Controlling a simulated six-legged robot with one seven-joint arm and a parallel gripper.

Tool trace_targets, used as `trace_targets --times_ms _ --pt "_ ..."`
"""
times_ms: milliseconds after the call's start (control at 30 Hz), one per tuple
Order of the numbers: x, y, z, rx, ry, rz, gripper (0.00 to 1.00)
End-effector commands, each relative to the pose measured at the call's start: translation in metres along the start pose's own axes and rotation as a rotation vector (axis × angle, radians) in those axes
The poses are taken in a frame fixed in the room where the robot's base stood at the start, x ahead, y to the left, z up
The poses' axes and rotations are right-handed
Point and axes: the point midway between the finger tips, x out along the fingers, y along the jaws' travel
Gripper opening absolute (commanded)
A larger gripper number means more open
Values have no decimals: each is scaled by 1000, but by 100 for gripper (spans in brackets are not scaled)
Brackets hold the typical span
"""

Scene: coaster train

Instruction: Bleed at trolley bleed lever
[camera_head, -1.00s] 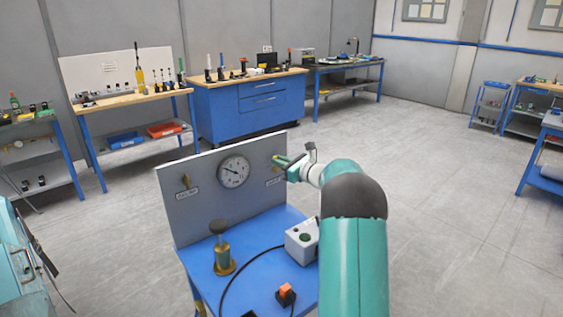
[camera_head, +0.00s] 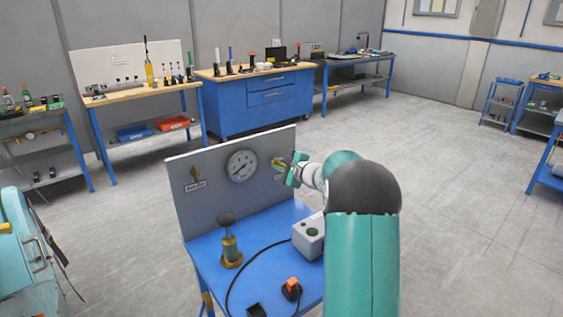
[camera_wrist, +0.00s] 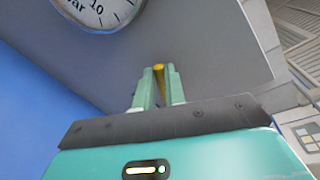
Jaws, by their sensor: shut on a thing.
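A blue trolley (camera_head: 212,262) carries an upright grey panel (camera_head: 215,215) with a round pressure gauge (camera_head: 242,165). A brass lever (camera_head: 195,177) with a small label sits at the panel's left. My gripper (camera_head: 289,166) is at the panel's right end, shut on a second brass lever (camera_head: 277,163). In the wrist view my gripper (camera_wrist: 158,88) has its green fingers on either side of this yellow lever (camera_wrist: 158,72), just below the gauge (camera_wrist: 105,8). The label beside the held lever is mostly hidden, so I cannot read it.
A brass hand pump with a dark knob (camera_head: 230,245), a grey box with a green button (camera_head: 309,236) and an orange switch (camera_head: 292,287) stand on the trolley. Workbenches (camera_head: 258,100) line the back wall. Open floor (camera_head: 450,220) lies to the right.

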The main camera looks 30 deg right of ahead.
Motion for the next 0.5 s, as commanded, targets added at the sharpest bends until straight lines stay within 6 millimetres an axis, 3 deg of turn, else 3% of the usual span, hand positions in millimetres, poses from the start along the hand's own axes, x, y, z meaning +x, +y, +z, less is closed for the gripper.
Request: trace_targets --times_ms 500 --pt "4 22 -3 -419 83 2 0"
